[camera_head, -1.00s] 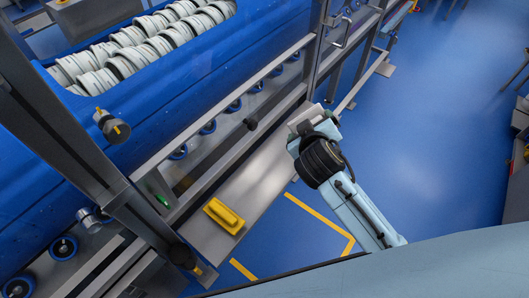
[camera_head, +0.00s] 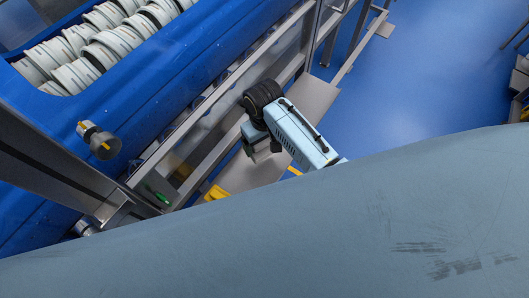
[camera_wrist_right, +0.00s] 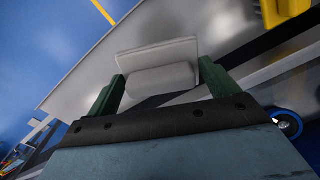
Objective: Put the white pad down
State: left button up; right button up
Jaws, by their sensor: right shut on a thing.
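My right gripper (camera_head: 262,148) is over the grey metal ledge (camera_head: 238,176) along the front of the blue machine, pointing down. In the right wrist view its two green fingers (camera_wrist_right: 160,80) are closed on the white pad (camera_wrist_right: 157,52), a pale grey-white block with a flat plate. The pad is in front of the grey ledge surface (camera_wrist_right: 85,75); I cannot tell whether it touches it. In the head view the pad is mostly hidden by the hand. My left gripper is not in view.
A yellow pad (camera_head: 214,193) lies on the ledge close to my right gripper; a yellow piece also shows in the right wrist view (camera_wrist_right: 285,10). The metal frame rail (camera_head: 190,180) runs beside the ledge. The ledge's far part (camera_head: 312,100) is bare.

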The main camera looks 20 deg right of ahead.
notch_tip(320, 180, down, 4)
jog(key=shift+r+b, duration=0.25)
jog(key=shift+b, duration=0.05)
jog(key=shift+f, duration=0.6)
notch_tip(320, 180, down, 4)
jog(key=shift+r+b, duration=0.2)
jog(key=shift+b, duration=0.55)
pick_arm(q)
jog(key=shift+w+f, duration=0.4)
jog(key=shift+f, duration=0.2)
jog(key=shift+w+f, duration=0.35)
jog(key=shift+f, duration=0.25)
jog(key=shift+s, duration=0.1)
pick_arm(e)
jog(key=o, duration=0.8)
jog(key=shift+o, duration=0.2)
